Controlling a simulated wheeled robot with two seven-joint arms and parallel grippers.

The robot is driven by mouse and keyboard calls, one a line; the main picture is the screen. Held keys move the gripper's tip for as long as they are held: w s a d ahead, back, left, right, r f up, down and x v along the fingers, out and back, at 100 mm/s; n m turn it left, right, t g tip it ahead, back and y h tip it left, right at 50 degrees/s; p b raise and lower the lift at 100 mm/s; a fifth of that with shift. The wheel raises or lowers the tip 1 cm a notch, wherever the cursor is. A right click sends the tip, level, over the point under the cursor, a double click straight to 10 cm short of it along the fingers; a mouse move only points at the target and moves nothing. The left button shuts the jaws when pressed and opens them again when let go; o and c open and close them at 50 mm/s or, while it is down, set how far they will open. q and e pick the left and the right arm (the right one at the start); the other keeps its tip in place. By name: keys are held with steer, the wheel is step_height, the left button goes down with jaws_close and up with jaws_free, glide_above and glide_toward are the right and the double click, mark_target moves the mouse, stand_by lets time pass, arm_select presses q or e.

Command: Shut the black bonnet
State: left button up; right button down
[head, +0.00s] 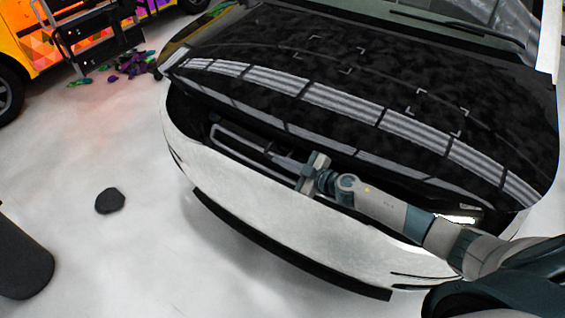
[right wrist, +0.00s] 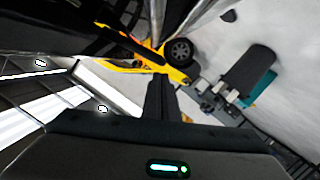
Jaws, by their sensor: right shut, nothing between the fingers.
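The black bonnet (head: 350,75) of a white car fills the upper right of the head view. Its front edge stands a little above the car's white front bumper (head: 270,205), with a dark gap between them. My right arm comes in from the lower right, and my right gripper (head: 308,172) is at this gap, near its middle, below the bonnet's front edge. In the right wrist view the shut fingers (right wrist: 160,95) point up the picture with nothing between them. I cannot tell whether the gripper touches the bonnet. My left gripper is not in view.
An orange vehicle (head: 45,35) with a black rack stands at the upper left, and it also shows in the right wrist view (right wrist: 150,62). Colourful scraps (head: 130,65) lie near it.

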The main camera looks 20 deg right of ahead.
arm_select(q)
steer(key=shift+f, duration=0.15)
arm_select(e)
steer(key=shift+w+d+f, duration=0.1)
steer(key=shift+w+f, duration=0.05)
steer(key=shift+f, duration=0.15)
